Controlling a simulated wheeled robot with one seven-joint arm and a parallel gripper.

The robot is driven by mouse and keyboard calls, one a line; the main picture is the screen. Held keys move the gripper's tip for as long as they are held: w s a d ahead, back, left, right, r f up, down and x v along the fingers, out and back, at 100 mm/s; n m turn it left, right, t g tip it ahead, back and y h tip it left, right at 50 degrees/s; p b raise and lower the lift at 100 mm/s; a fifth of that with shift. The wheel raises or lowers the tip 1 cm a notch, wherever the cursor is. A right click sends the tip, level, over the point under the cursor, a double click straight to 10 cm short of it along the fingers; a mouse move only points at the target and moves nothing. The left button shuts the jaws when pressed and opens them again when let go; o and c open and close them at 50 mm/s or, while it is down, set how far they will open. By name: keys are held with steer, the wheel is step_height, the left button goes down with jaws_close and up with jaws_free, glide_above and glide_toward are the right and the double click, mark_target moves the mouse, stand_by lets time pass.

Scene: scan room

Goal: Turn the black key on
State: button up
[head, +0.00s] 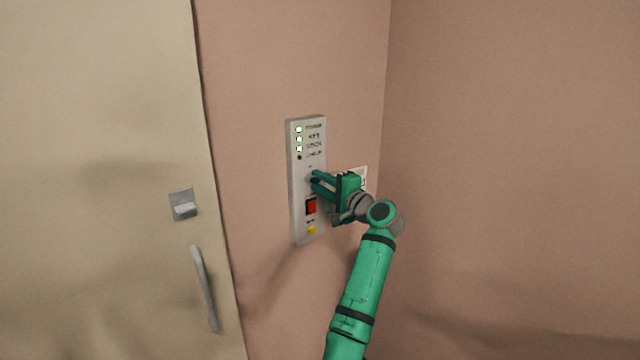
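A pale control panel (297,217) is mounted on the pinkish wall beside the door. My gripper (314,181) is at the middle of the panel, with its green fingers pointing at the panel face. A small dark spot shows at the fingertips, but I cannot tell whether it is the black key or part of the fingers. The key itself is not clearly visible, and its turn position cannot be read. Whether the fingers are closed on anything is too small to tell.
Above my gripper, the panel has several small indicator lights (299,139) with labels. A red switch (311,206) and a yellow button (311,230) sit below it. A beige door with a handle (205,290) stands left.

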steer(key=v, duration=1)
steer(key=shift+s+d, duration=0.2)
steer(key=shift+s, duration=0.15)
steer(key=shift+f, duration=0.15)
